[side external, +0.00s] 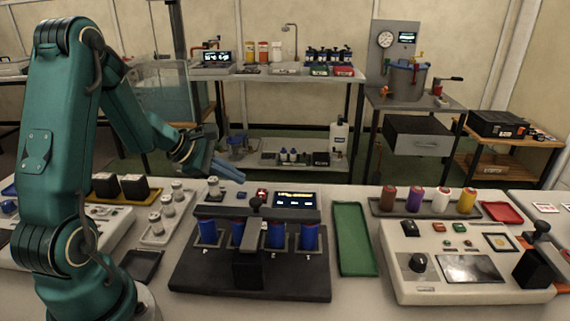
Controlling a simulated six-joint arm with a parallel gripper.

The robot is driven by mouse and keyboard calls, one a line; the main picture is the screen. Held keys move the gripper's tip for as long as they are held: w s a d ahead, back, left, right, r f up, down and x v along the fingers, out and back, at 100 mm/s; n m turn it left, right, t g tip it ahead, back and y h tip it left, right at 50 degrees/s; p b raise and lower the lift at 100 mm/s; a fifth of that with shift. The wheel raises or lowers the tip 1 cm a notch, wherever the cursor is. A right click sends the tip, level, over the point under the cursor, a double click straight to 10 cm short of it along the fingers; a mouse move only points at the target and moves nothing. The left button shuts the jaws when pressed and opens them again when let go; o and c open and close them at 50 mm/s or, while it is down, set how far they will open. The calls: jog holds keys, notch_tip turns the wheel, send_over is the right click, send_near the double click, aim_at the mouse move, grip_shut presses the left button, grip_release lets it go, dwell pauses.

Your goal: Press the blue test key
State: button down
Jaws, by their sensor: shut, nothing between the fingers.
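My gripper (226,170) has blue-grey fingers, shut and empty. It hangs at the left of centre, pointing right and slightly down, above and behind the dark test stand (195,281). The stand holds several upright blue cylinders (309,237) in a row under a dark bar with a black knob (255,203). A lit display (296,199) and a small red light or button (262,194) sit behind the bar. The grey console (410,285) at the right has small red and green buttons (460,227), a black knob and a screen.
A green tray (354,238) lies between stand and console. A rack with brown, purple, white and orange cylinders (440,200) stands behind the console, beside a red tray (502,212). A pale holder with small grey cylinders (166,212) stands left of the stand.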

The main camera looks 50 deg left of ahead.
aim_at(237, 197)
jog(key=shift+f, duration=0.7)
jog(key=shift+f, duration=0.15)
dwell(1.5)
jog(key=shift+f, duration=0.25)
jog(key=shift+f, duration=0.35)
dwell(0.6)
dwell(0.4)
jog(key=shift+r, duration=0.8)
notch_tip(237, 197, up, 5)
dwell(0.3)
